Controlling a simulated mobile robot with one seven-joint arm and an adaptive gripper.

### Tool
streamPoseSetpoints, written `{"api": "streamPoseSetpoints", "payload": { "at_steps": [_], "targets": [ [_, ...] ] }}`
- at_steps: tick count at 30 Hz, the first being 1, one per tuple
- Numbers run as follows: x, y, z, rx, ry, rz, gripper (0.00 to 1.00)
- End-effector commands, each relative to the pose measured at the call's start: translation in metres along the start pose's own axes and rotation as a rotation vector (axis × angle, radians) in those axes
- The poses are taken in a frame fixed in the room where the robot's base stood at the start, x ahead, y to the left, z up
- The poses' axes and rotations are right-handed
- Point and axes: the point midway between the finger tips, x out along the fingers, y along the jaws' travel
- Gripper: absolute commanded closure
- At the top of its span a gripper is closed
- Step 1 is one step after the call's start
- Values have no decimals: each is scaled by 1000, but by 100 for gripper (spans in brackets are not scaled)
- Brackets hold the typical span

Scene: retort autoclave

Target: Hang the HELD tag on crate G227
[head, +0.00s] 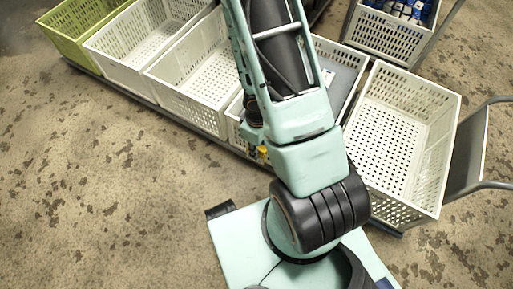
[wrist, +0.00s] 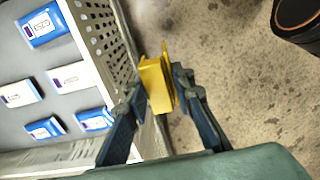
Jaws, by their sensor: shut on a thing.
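My gripper (wrist: 158,86) is shut on a yellow tag (wrist: 156,84), held between its two dark fingertips. No wording on the tag is readable. The tag is right beside the outer side of a white perforated crate (wrist: 112,42); I cannot tell whether it touches or hooks the rim. In the head view a small yellow spot of the tag (head: 262,150) shows beside the crate (head: 236,112), which my arm mostly covers. No crate number is readable, so I cannot tell which crate is G227.
Several white and blue packs (wrist: 66,77) lie in the crate on a grey surface. Empty white crates (head: 408,110) stand on both sides, with a green crate (head: 68,36) at the far left. A crate of blue-and-white packs (head: 388,32) stands behind. The floor at front left is clear.

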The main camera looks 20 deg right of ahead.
Motion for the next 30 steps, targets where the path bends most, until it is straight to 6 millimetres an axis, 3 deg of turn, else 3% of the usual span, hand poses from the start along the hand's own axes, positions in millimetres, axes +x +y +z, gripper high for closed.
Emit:
{"api": "streamPoseSetpoints", "payload": {
  "at_steps": [30],
  "targets": [
    [-1,74,0,4,1,0,94]
  ]
}}
